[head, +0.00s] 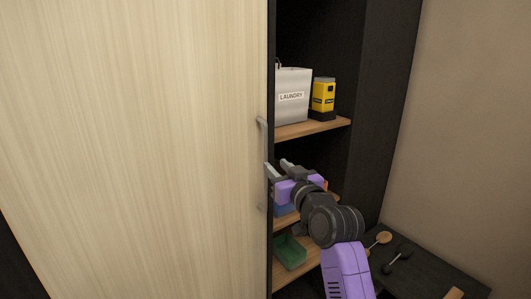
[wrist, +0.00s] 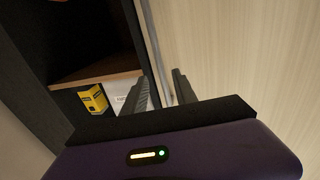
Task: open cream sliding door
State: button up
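The cream sliding door (head: 135,140) fills the left and middle of the head view, with the dark cabinet interior showing to its right. It also fills the right of the wrist view (wrist: 250,60). A grey vertical bar handle (head: 262,135) is on the door's right edge. My gripper (head: 279,168) is at the handle's middle height, with its fingers apart. One finger overlaps the handle in the picture and the other lies to its right. In the wrist view my gripper's fingers (wrist: 160,88) are spread, with the door's edge strip between them. Contact with the handle is unclear.
A shelf (head: 310,129) holds a white laundry box (head: 293,97) and a yellow-black item (head: 323,96). A green bin (head: 290,251) sits on a lower shelf. A beige wall (head: 465,120) stands at right, above a dark surface (head: 425,272) with brushes or similar small tools.

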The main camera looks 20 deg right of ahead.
aim_at(266, 153)
jog(key=shift+w+a+r+p, duration=0.15)
jog(key=shift+w+r, duration=0.05)
jog(key=shift+w, duration=1.2)
jog(key=shift+w+a+r+p, duration=0.15)
jog(key=shift+w+a+r, duration=0.05)
jog(key=shift+w, duration=1.2)
jog(key=shift+w+a+r+p, duration=0.15)
jog(key=shift+w+r, duration=0.05)
jog(key=shift+w, duration=1.2)
jog(key=shift+c, duration=0.4)
grip_shut()
